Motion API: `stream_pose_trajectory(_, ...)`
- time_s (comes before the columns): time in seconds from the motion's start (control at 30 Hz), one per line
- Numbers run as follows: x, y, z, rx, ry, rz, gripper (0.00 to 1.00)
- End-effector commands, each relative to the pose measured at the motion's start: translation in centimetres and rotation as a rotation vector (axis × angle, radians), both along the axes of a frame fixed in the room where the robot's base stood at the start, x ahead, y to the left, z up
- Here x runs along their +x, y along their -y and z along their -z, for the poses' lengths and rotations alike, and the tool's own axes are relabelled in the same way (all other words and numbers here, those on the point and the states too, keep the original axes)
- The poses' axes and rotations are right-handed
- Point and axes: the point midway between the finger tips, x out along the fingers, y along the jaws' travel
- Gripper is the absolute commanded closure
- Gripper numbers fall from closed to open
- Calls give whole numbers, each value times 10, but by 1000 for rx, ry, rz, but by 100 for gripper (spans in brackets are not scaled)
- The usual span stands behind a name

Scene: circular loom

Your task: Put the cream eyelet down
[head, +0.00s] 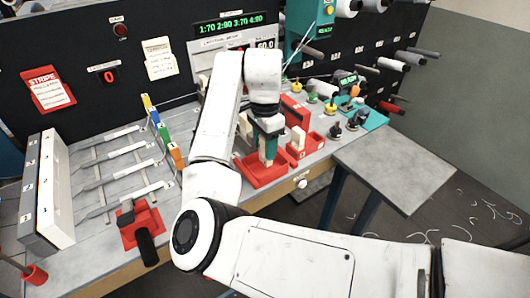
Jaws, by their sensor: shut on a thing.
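My gripper (267,158) points down over the red tray (262,184) on the bench, with its fingertips low, at or just above the tray's inside. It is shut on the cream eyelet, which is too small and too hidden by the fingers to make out. I cannot tell whether the eyelet touches the tray floor. A cream block (297,139) stands in a red holder just right of the gripper, apart from it.
Red holders and dark knobs (335,132) stand close on the right. A grey side table (395,168) is bare. A red-based lever (141,225) and several metal arms (125,174) lie left. A black panel (80,80) rises behind.

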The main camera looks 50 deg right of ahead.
Motion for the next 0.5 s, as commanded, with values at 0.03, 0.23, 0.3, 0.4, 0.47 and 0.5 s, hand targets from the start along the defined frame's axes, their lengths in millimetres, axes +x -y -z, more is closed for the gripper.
stream_pose_trajectory(0.03,2,2,4,1,-1,0,90)
stream_pose_trajectory(0.23,2,1,30,0,-2,-1,90)
stream_pose_trajectory(0.3,2,2,33,-1,0,0,90)
stream_pose_trajectory(0.4,2,2,34,-1,1,0,90)
stream_pose_trajectory(0.47,2,2,34,-1,1,0,90)
stream_pose_trajectory(0.5,2,2,34,-1,0,0,90)
